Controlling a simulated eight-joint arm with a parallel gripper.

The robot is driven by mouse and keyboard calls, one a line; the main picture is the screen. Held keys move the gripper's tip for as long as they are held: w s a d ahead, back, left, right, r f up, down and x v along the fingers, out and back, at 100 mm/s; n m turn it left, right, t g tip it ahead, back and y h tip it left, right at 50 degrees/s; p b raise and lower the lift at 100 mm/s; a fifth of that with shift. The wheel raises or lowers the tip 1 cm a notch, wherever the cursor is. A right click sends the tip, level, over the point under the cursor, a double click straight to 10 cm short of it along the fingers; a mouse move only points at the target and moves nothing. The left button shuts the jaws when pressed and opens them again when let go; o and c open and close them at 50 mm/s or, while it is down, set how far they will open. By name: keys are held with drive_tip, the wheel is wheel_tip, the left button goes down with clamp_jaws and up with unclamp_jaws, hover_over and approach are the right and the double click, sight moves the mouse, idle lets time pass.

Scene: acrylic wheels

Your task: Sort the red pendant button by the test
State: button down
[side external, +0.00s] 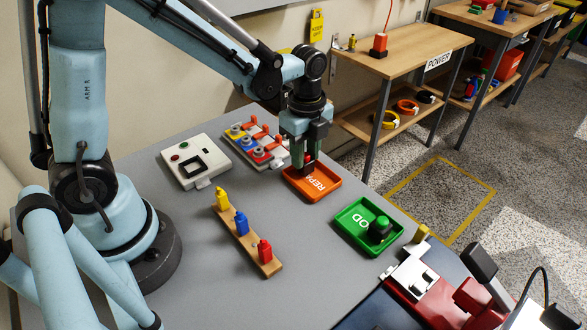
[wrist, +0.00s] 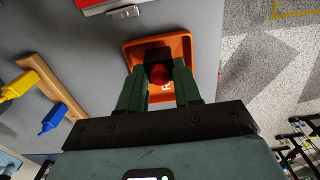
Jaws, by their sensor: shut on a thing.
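My gripper (side external: 305,158) is pointing down at the orange tray (side external: 322,183), whose partly hidden lettering begins "REPA". In the wrist view its green fingers (wrist: 160,88) are shut on the red pendant button (wrist: 161,75), which has a black body and a red cap. The button is over or in the orange tray; I cannot tell whether it touches the floor. In the side view the fingers mostly hide it. A white test box (side external: 196,161) with a slot, a red lamp and a green lamp stands to the left, with nothing seen in its slot.
A green tray (side external: 346,230) at the right holds a dark button with a green cap (side external: 379,229). A wooden rack (side external: 246,241) carries yellow, blue and red pieces. Grey table is clear between the rack and trays.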

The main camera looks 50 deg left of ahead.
drive_tip(key=shift+f, duration=0.35)
drive_tip(key=c, duration=0.7)
unclamp_jaws()
wheel_tip(320, 180, up, 12)
drive_tip(key=s+a+n+t, duration=0.2)
drive_tip(key=s+n+t, duration=0.5)
drive_tip(key=n, duration=1.1)
drive_tip(key=shift+s+a+f, duration=0.3)
drive_tip(key=shift+f, duration=0.15)
